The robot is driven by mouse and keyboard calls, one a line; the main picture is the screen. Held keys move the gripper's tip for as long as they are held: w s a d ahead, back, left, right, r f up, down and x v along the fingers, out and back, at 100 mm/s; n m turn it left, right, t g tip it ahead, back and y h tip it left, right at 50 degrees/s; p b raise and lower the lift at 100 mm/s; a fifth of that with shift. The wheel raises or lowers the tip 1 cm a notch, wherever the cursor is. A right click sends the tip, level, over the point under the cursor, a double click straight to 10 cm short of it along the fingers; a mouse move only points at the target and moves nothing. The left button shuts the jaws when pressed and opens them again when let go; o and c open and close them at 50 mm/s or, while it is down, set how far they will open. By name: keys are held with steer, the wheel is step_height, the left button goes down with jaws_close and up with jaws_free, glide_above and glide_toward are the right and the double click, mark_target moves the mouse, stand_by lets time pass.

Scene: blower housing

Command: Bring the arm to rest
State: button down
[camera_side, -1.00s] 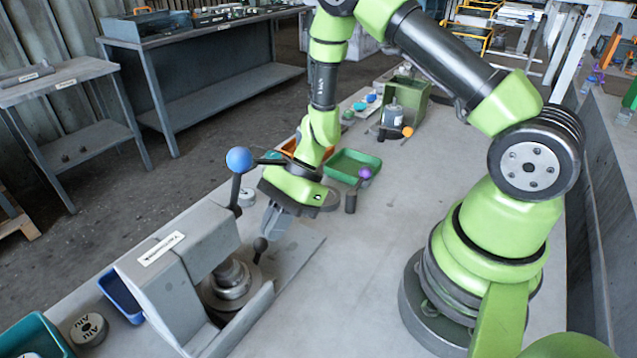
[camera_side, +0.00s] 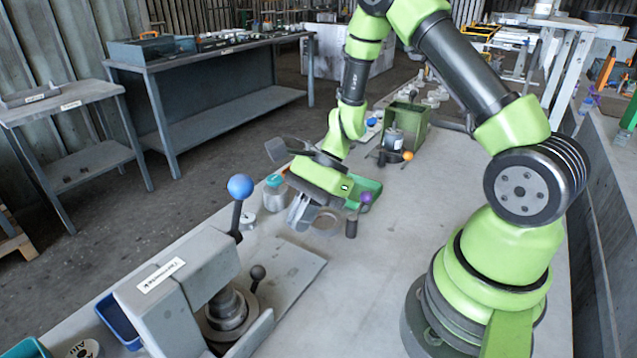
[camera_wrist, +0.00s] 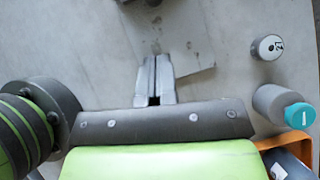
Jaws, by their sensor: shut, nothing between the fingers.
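My gripper (camera_side: 299,213) hangs over the grey workbench (camera_side: 400,260), above and behind the grey press. Its fingers are together with nothing between them. In the wrist view the closed fingers (camera_wrist: 154,75) point toward the bare bench and the edge of the press's base plate (camera_wrist: 192,58). The arm is raised clear of the press, and no contact with anything shows in the wrist view.
The grey press (camera_side: 185,275) with a blue-ball lever (camera_side: 239,187) stands at front left. A purple-knobbed post (camera_side: 365,198), a green tray (camera_side: 369,187) and a green box fixture (camera_side: 412,125) are behind. A teal-capped bottle (camera_wrist: 299,115) stands beside my gripper. The bench's right middle is clear.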

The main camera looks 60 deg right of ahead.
steer(key=w+v, duration=0.1)
steer(key=v, duration=0.5)
steer(key=s+a+r+n+t+h, duration=0.2)
steer(key=s+r+n, duration=0.4)
steer(key=r+n, duration=0.2)
steer(key=s+a+r+n+t+h, duration=0.3)
steer(key=s+r+n, duration=0.4)
steer(key=r, duration=0.3)
steer(key=shift+s+a+r+n+t+h, duration=0.2)
steer(key=shift+s+n+t+h, duration=0.1)
steer(key=shift+n, duration=0.3)
